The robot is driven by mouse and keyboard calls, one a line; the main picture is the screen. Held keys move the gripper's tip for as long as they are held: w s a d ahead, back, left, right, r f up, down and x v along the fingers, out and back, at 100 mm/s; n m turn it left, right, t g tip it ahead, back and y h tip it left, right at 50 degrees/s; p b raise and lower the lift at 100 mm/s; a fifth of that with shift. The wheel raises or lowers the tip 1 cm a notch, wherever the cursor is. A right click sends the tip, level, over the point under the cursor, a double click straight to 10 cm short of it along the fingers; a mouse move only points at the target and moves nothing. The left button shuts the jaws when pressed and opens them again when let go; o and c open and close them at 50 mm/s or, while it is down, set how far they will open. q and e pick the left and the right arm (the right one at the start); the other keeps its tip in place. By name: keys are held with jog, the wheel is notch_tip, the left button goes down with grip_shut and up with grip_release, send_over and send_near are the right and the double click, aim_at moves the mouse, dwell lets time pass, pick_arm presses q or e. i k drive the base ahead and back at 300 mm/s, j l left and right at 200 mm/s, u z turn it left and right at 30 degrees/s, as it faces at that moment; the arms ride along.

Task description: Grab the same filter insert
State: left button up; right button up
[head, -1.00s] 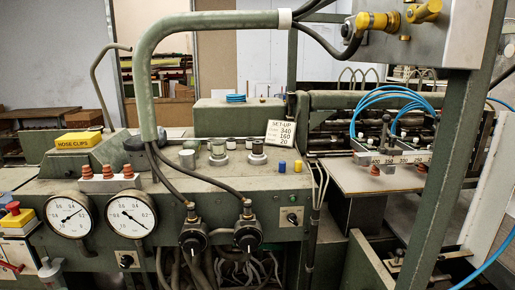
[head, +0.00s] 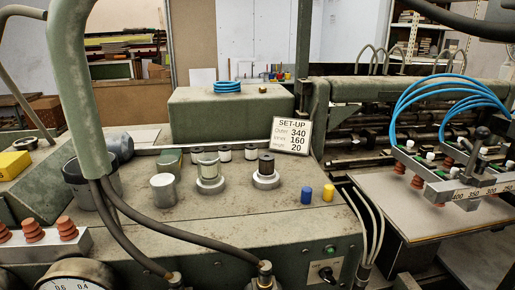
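Neither gripper is in view. On the green console, a metal base holds an upright pale, whitish cylinder (head: 209,167), which looks like a filter insert. To its right, a second base holds a dark cylinder (head: 266,166), likely another insert. Behind them stands a row of small white cylinders with dark ends: a left one (head: 197,154), a middle one (head: 224,152) and a right one (head: 251,152). A plain grey metal cup (head: 164,190) stands left of the pale cylinder. I cannot tell which insert the task means.
A thick green pipe (head: 75,90) and black hoses (head: 125,225) cross the left. A set-up card (head: 291,135) stands behind. Blue (head: 306,195) and yellow (head: 328,193) cylinders stand at right. A suction-cup bar (head: 460,185) hangs over a board (head: 400,215). The console's middle front is bare.

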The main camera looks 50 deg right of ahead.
aim_at(266, 160)
jog(key=i+z, duration=0.1)
jog(key=z, duration=0.35)
jog(key=i+l+z, duration=0.1)
jog(key=z, duration=0.35)
jog(key=i+z, duration=0.1)
jog(key=z, duration=0.35)
jog(key=i+z, duration=0.1)
jog(key=z, duration=0.35)
